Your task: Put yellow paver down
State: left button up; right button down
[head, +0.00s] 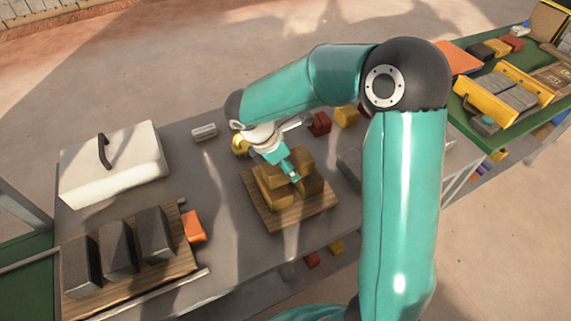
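Several yellow-brown pavers sit close together on a wooden board (291,221) in the middle of the grey table. One yellow paver (301,157) shows highest, at the back of the group; another lies in front at the left (271,193). My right gripper (292,172) points down over the group. One teal finger lies across the pavers, close to or touching the upper one. The other finger is hidden, so its grip on a paver cannot be made out. My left gripper is not in view.
A white lidded box (125,170) and a wooden board with dark blocks (118,250) stand at left, with an orange block (194,227) beside them. Red (319,123) and yellow blocks (346,116) lie behind the pavers. A green table (468,117) is at right.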

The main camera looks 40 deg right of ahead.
jog(key=shift+f+b, duration=0.3)
jog(key=shift+f, duration=0.1)
jog(key=shift+c, duration=1.2)
grip_release()
jog(key=shift+r+p, duration=0.45)
jog(key=shift+r, duration=0.2)
jog(key=shift+w+a+r, duration=0.15)
jog(key=shift+r, duration=0.15)
jog(key=v, duration=1.1)
jog(key=shift+a, duration=0.1)
